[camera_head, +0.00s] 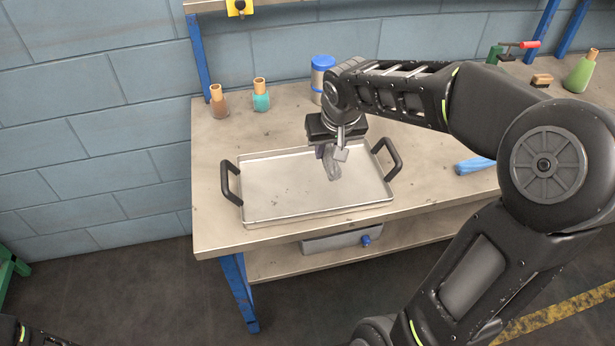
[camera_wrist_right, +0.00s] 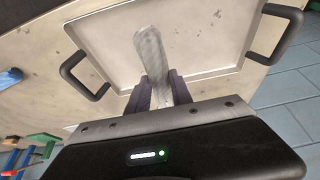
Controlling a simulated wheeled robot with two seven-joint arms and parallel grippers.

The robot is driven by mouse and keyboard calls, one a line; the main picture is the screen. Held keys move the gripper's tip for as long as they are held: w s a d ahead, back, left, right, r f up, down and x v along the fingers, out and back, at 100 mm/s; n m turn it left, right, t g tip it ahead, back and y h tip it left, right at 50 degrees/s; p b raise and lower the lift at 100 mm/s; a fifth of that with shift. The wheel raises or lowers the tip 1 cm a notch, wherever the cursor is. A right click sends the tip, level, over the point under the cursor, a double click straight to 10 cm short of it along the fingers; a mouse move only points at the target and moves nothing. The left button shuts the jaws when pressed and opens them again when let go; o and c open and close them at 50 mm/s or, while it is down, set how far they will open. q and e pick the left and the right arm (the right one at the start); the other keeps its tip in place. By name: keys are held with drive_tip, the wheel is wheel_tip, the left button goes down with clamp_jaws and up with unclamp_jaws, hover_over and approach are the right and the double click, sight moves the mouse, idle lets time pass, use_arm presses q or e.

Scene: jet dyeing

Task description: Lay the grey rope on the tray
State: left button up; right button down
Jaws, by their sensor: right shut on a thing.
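The grey rope (camera_head: 333,167) shows below my right gripper (camera_head: 334,152) in the head view, over the right part of the tray. The tray (camera_head: 270,205) is a shallow metal one with two black handles, lying on the workbench. In the right wrist view the rope (camera_wrist_right: 151,50) is a thick grey length that runs out from between the fingers of my right gripper (camera_wrist_right: 162,92), over the tray (camera_wrist_right: 207,45). The right gripper is shut on the rope. I cannot tell whether the rope touches the tray floor. My left gripper is not in view.
Behind the tray on the workbench (camera_head: 212,230) stand a brown bottle (camera_head: 218,103), a teal bottle (camera_head: 261,97) and a blue-and-white container (camera_head: 319,75). A blue object (camera_head: 474,165) lies right of the tray. A green flask (camera_head: 581,73) stands at the far right.

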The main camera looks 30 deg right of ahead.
hover_over(324, 185)
drive_tip(key=s, duration=0.2)
drive_tip(key=shift+w+a+f, duration=0.15)
drive_tip(key=shift+f, duration=1.45)
drive_tip(key=shift+w+a+f, duration=0.1)
drive_tip(key=shift+f, duration=1.45)
drive_tip(key=shift+f+b, duration=0.3)
drive_tip(key=shift+f, duration=1.6)
drive_tip(key=shift+f, duration=0.2)
drive_tip(key=c, duration=1.1)
unclamp_jaws()
drive_tip(key=shift+r, duration=0.1)
drive_tip(key=shift+c, duration=0.2)
